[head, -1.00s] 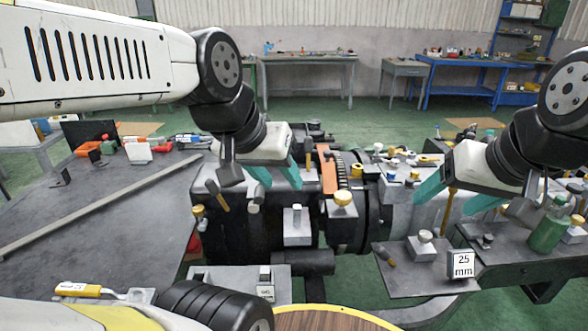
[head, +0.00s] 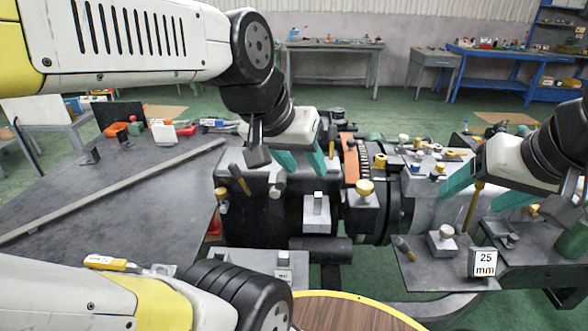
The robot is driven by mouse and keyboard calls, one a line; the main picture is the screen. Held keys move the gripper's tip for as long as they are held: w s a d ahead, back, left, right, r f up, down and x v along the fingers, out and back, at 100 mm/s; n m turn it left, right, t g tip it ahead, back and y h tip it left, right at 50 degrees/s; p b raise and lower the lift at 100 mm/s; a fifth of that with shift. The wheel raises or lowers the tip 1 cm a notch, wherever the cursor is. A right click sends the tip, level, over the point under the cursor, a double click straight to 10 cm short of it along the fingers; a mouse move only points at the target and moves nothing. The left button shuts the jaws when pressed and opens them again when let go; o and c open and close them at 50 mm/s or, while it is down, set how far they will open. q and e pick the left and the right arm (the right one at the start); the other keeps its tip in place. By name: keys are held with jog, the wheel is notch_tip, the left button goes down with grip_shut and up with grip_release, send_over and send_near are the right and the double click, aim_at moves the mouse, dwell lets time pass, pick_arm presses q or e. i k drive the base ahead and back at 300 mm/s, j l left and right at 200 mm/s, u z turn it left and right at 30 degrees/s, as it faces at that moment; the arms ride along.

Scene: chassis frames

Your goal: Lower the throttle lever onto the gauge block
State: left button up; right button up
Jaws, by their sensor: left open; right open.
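The gauge block (head: 484,262), a white-faced block marked "25 mm", stands upright on the dark plate at the lower right. I cannot tell for certain which part is the throttle lever. My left gripper (head: 301,163) is open over the dark machine, left of the orange strip, with nothing visibly held.
A yellow-knobbed post (head: 365,188) and a grey block (head: 316,212) stand between the arms. A silver knobbed block (head: 441,238) sits left of the gauge block. A grey table (head: 110,215) fills the left side.

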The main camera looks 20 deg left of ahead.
aim_at(281, 181)
jog(key=k+l+u, duration=0.2)
jog(key=u, duration=0.2)
jog(key=k+l+u, duration=0.2)
jog(key=l+u, duration=0.15)
jog(key=k+l+u, duration=0.2)
jog(key=u, duration=0.2)
